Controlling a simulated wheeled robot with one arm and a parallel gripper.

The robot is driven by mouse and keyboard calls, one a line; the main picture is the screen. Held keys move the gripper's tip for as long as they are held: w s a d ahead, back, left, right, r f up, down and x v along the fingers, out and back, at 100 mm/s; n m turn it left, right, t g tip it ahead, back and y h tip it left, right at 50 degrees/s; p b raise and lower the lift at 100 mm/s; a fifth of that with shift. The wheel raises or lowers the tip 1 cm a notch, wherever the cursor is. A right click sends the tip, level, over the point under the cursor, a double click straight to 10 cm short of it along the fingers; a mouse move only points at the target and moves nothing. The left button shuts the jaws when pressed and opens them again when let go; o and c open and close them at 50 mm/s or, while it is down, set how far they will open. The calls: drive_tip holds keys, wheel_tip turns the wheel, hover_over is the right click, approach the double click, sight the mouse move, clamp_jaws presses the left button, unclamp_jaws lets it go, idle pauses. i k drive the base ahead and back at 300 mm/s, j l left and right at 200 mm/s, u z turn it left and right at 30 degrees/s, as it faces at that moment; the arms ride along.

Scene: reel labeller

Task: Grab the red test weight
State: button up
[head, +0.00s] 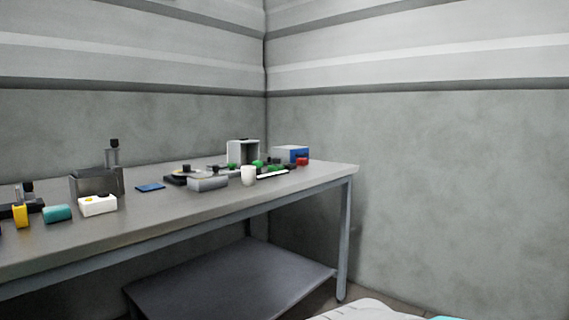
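A small red object (302,162), probably the red test weight, is near the far right end of the workbench (130,225). It is in front of a blue and grey box (283,154). It is too small to make out its exact shape, and I cannot tell whether it touches the box or dark items beside it. My gripper is not in view.
Green and dark items (257,165) and a white cup (248,175) stand left of the red object. A grey block (208,184), a dark holder (97,182) and a teal block (57,213) are farther left. A lower shelf (235,285) is under the bench.

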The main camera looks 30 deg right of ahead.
sight(301, 161)
drive_tip(key=z, duration=0.85)
drive_tip(key=i+u, duration=0.1)
drive_tip(key=u, duration=0.65)
drive_tip(key=i+l+u, duration=0.45)
drive_tip(key=l, duration=0.2)
drive_tip(key=l+u, duration=0.25)
drive_tip(key=i+l+u, duration=0.2)
drive_tip(key=l, duration=0.35)
drive_tip(key=l+u, duration=0.25)
drive_tip(key=l, duration=0.1)
